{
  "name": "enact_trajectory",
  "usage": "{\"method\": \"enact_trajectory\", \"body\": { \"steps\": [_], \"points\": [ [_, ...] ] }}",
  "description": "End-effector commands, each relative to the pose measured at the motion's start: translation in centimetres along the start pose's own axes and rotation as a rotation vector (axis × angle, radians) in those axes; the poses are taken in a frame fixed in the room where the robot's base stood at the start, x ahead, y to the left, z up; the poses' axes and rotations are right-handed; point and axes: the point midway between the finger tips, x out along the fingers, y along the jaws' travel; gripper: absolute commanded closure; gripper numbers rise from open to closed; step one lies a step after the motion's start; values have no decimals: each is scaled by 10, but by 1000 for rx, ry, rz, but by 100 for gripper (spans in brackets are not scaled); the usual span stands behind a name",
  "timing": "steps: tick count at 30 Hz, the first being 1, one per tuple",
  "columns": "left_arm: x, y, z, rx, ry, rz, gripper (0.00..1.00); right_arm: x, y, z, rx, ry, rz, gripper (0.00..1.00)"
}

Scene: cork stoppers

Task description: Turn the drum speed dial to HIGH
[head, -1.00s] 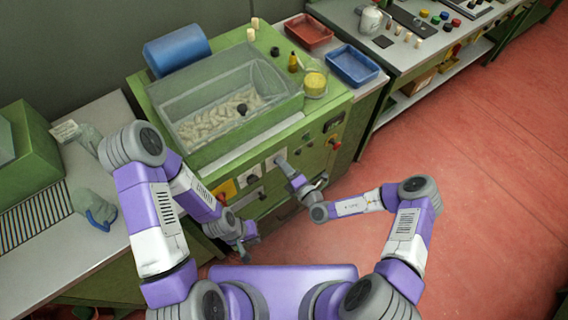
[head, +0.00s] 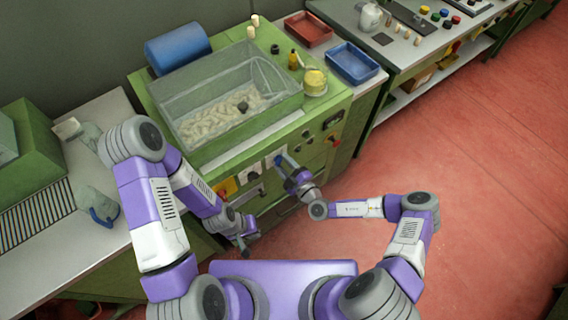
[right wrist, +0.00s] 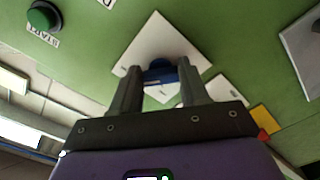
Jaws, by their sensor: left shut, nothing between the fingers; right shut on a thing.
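The blue drum speed dial (right wrist: 160,72) sits on a white square plate (right wrist: 150,40) on the green front panel. My right gripper (right wrist: 160,78) is shut on the dial, with a finger on either side of it. In the head view the dial and its plate are partly behind my right gripper (head: 281,161). The dial's pointer and the HIGH mark cannot be read. My left gripper (head: 244,245) is shut and empty, low in front of the machine and left of the dial.
A green START button (right wrist: 42,16) is on the same panel. The clear-walled tub (head: 185,128) holds pale stoppers above the panel. Red (head: 309,29) and blue (head: 352,62) trays stand to the right. The red floor is open at right.

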Motion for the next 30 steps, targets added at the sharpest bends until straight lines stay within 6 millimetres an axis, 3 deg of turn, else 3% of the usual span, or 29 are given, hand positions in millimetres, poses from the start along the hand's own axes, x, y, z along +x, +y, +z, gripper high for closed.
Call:
{"method": "enact_trajectory", "body": {
  "steps": [9, 24, 25, 30],
  "points": [
    [0, 0, 0, 0, 0, 0, 100, 0, -1, 0, 108, 1, -2, 86],
    [0, 0, 0, 0, 0, 0, 100, 0, -1, 0, 128, 0, -2, 86],
    [0, 0, 0, 0, 0, 0, 100, 0, -1, 0, 128, 0, -2, 54],
    [0, 0, 0, 0, 0, 0, 100, 0, -1, 0, 127, 0, -1, 30]
  ]
}}
